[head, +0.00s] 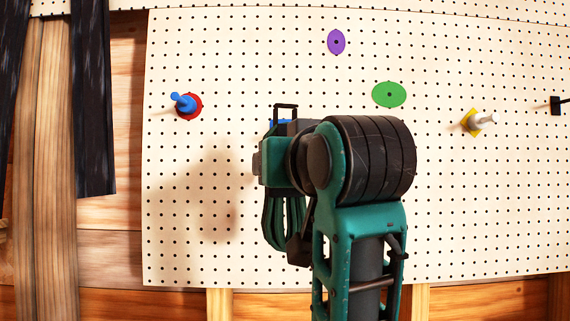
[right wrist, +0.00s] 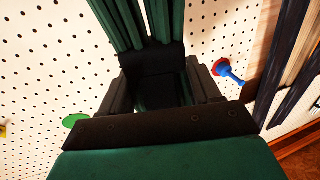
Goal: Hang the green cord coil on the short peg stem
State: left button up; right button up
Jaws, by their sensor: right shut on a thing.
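The green cord coil (head: 283,222) hangs in front of the pegboard, below my right gripper (head: 276,150). A black square loop (head: 286,107) stands above the gripper. In the right wrist view the coil's green strands (right wrist: 150,20) run up from between the dark fingers of my right gripper (right wrist: 165,88), which is shut on it. A blue peg (head: 182,101) sticks out of a red disc at the left. A pale peg (head: 486,119) sticks out of a yellow plate at the right. A blue patch (head: 273,124) behind the loop is mostly hidden. My left gripper is not in view.
The pegboard (head: 210,50) fills the middle. A purple disc (head: 336,42) and a green disc (head: 389,94) lie flat on it. A black hook (head: 557,105) is at the far right edge. Dark slats (head: 92,95) and a wooden post (head: 52,180) stand at the left.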

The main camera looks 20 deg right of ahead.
jog(key=shift+w+d+f, duration=0.1)
jog(key=shift+w+d, duration=0.15)
jog(key=shift+w, duration=0.5)
jog(key=w+d, duration=0.2)
jog(key=w, duration=0.5)
jog(key=shift+w+f+p, duration=0.25)
jog(key=shift+f+p, duration=0.05)
jog(key=shift+f, duration=0.05)
jog(key=shift+d, duration=0.1)
dwell(0.4)
jog(key=o, duration=1.3)
jog(key=shift+o, duration=0.2)
jog(key=shift+f, duration=0.1)
